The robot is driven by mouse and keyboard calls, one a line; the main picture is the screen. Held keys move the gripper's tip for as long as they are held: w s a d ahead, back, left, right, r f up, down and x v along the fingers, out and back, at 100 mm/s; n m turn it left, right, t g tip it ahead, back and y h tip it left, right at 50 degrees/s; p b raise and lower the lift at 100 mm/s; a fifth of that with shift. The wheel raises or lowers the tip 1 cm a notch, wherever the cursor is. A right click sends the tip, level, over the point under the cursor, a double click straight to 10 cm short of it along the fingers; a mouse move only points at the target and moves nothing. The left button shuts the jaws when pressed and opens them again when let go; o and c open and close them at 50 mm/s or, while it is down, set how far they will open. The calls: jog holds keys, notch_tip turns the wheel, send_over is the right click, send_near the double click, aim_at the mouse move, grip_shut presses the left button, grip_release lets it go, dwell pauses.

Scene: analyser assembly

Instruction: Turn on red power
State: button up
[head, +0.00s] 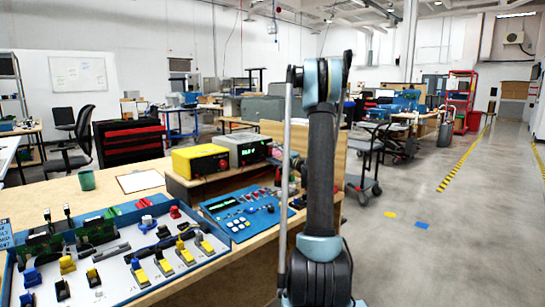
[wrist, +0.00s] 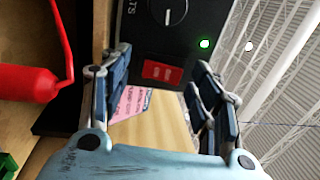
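In the wrist view a red rocker switch (wrist: 162,72) sits on a black panel, beside a round knob (wrist: 175,11) and a lit green lamp (wrist: 205,43). My gripper (wrist: 160,84) is open and empty, its two blue-grey fingers apart to the left and right of the switch in the picture. I cannot tell how far the fingertips are from the panel. In the head view a yellow power unit (head: 200,160) and a grey one with a green display (head: 243,149) stand on a wooden shelf. My arm hides the gripper there.
A red cylinder with a bent red rod (wrist: 28,82) lies left in the wrist view. A pink label (wrist: 130,103) shows between the fingers. In the head view a blue control panel (head: 238,212) and a tray of parts (head: 112,275) occupy the bench. Open floor lies to the right.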

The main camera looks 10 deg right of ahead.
jog(key=v, duration=1.2)
jog(key=shift+f, duration=0.1)
jog(key=s+a+n+g+h, duration=0.1)
jog(key=s+a+n+g, duration=0.1)
jog(key=s+a, duration=0.2)
jog(key=s+a+f+n+g+h, duration=0.1)
jog(key=s+a+n+g+h, duration=0.1)
jog(key=s+a, duration=0.2)
jog(key=s+a+n+g+h, duration=0.2)
jog(key=s+a+g, duration=0.1)
jog(key=s, duration=0.5)
jog(key=shift+s+a+f, duration=0.1)
jog(key=shift+a+f, duration=0.25)
jog(key=shift+a, duration=0.25)
jog(key=s+d+f+n+g+h, duration=0.1)
jog(key=s+d+n+h, duration=0.15)
jog(key=s, duration=0.55)
jog(key=s+d+f+n+g+h, duration=0.15)
jog(key=s+h, duration=0.25)
jog(key=s, duration=0.4)
jog(key=s+f+n+g, duration=0.1)
jog(key=s+f+g, duration=0.3)
jog(key=s+f, duration=0.6)
jog(key=s, duration=0.4)
jog(key=shift+s+d+f, duration=0.2)
jog(key=shift+s+d, duration=0.1)
jog(key=shift+d, duration=0.1)
